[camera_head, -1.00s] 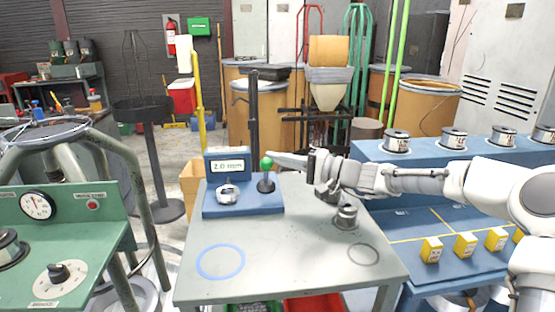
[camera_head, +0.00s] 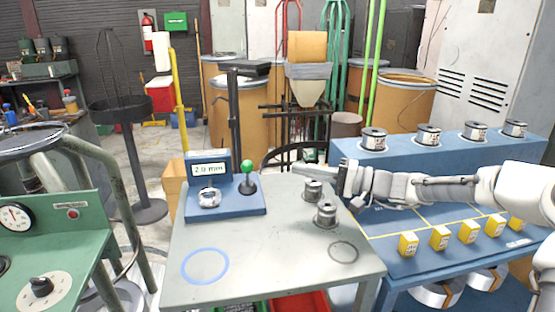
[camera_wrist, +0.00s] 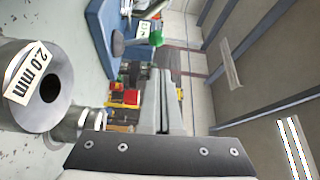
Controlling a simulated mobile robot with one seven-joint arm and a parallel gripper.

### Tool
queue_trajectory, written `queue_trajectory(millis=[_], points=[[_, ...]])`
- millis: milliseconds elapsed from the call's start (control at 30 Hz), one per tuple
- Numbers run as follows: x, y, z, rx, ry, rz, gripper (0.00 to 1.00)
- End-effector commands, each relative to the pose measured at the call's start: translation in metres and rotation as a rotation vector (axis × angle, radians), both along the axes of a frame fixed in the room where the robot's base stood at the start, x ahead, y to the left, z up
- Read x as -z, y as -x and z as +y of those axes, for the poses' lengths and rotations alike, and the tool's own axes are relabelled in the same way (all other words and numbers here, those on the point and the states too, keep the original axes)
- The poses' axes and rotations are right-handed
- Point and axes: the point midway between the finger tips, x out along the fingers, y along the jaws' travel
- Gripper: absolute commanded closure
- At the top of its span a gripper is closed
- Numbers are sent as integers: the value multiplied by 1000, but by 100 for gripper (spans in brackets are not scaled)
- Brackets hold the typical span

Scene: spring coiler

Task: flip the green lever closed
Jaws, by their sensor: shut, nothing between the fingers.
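The lever with a green ball knob (camera_head: 247,166) stands roughly upright on the blue base (camera_head: 225,205) of a small device. It also shows at the top of the wrist view (camera_wrist: 156,39). The device's display (camera_head: 209,169) reads 2.0 mm. My gripper (camera_head: 301,169) is shut and empty, to the right of the knob and clearly apart from it, pointing left. Its closed fingers (camera_wrist: 166,105) show in the wrist view, with the lever ahead of them.
Two metal spools (camera_head: 326,214) (camera_head: 313,190) stand on the grey table (camera_head: 270,265) close to my gripper. A spool labelled 2.0 mm (camera_wrist: 35,85) is near in the wrist view. The table front is clear. A blue bench (camera_head: 440,160) stands at the right.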

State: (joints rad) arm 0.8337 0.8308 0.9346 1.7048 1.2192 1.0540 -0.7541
Motion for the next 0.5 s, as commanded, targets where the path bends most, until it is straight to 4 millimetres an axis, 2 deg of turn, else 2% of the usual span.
queue_trajectory(millis=[33,200,333,500], points=[[-2,2,-13,5,0,1,100],[1,11,-40,3,-1,1,100],[2,14,-51,1,0,1,100],[3,16,-55,0,0,1,100]])
